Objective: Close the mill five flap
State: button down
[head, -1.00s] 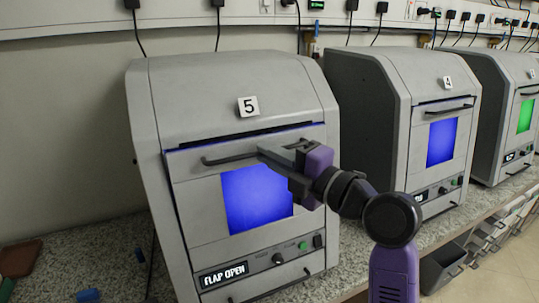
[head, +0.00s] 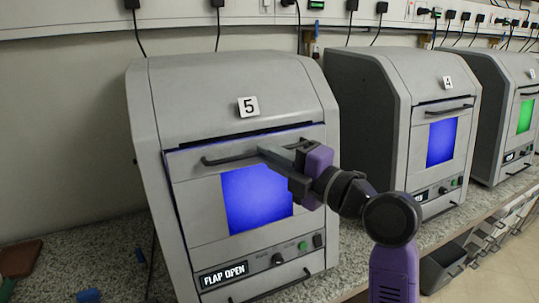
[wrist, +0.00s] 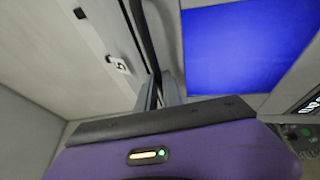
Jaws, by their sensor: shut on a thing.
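Mill five (head: 240,80) is the grey machine on the left, labelled 5. Its flap (head: 190,180) has a blue lit window (head: 255,198) and a dark bar handle (head: 228,159) near the top. A dark gap shows along the flap's top edge, and the display (head: 224,275) reads FLAP OPEN. My gripper (head: 270,155) is at the right part of the handle. In the wrist view the fingers (wrist: 160,90) are shut on the handle (wrist: 143,35), with the blue window (wrist: 245,45) to the right. The exact contact is partly hidden by the fingers.
Mill four (head: 370,85) stands to the right, with another mill (head: 490,85) beyond it. Small blue pieces (head: 88,295) lie on the speckled bench (head: 110,245) at the left. Sockets with hanging cables run along the wall above.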

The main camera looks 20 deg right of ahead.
jog(key=shift+w+g+p, duration=0.3)
jog(key=shift+w+g, duration=0.1)
jog(key=shift+w, duration=0.55)
jog(key=shift+f, duration=0.1)
jog(key=c, duration=1.5)
grip_release()
jog(key=b+v, duration=0.2)
jog(key=v, duration=0.5)
jog(key=shift+s+d, duration=0.15)
jog(key=shift+s, duration=0.2)
